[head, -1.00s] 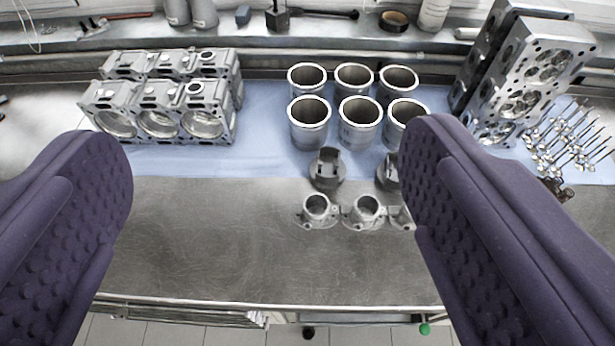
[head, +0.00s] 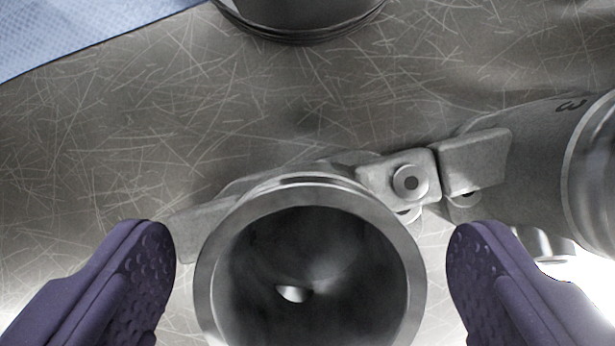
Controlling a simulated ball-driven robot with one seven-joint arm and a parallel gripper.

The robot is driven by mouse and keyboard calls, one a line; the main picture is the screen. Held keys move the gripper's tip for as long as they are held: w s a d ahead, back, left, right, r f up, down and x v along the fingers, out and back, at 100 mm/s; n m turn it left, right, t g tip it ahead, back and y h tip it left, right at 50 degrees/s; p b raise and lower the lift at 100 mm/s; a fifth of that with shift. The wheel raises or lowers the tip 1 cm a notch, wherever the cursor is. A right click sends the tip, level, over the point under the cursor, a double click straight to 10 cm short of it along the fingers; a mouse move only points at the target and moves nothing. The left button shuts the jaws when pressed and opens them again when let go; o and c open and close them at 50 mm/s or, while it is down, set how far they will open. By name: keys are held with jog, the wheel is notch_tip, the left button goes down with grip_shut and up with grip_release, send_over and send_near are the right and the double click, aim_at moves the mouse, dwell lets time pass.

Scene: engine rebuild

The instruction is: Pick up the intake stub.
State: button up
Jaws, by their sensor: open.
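An intake stub (head: 208,285) stands upright on the scratched steel bench, its round open mouth facing up at me in the lower middle of the head view. Its flange ears reach out to the left and right, the right one with a bolt boss (head: 410,183). My gripper (head: 310,252) is open, with one purple finger on each side of the stub's mouth and a gap to each. The stub's lower part and base are hidden below its rim. A second stub (head: 535,160), marked with a 3, is at the right edge, its flange close against the first one's.
A dark round metal part (head: 300,15) stands at the top edge, behind the stub. A blue cloth (head: 70,30) covers the upper left corner. Bare steel bench (head: 120,140) lies free to the left. The right finger is close to the second stub.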

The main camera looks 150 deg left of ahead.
jog(key=shift+w+d+f, duration=0.15)
jog(key=shift+w+f, duration=0.2)
jog(key=shift+f, duration=0.3)
jog(key=shift+s+r, duration=0.1)
jog(key=c, duration=1.3)
